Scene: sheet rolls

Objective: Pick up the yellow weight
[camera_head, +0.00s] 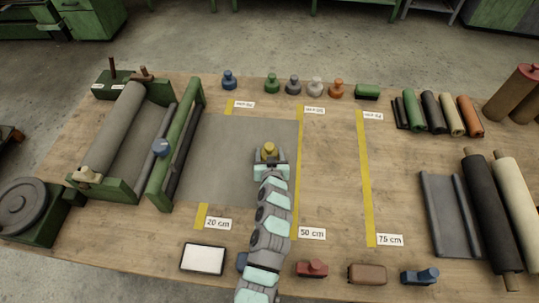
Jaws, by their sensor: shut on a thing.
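The yellow weight (269,149) is a small knobbed piece above the grey sheet, near the sheet's right edge. My gripper (269,156) is shut on it, with a finger on either side. My arm reaches up from the bottom edge and hides the weight's lower part. I cannot tell whether the weight touches the sheet or is held just above it.
The grey sheet (235,165) runs left to a green roller machine (125,145). Blue, green, grey, white and orange weights stand along the back, the blue one (229,80) leftmost. A white tablet (203,259) lies in front. Rolls fill the right side.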

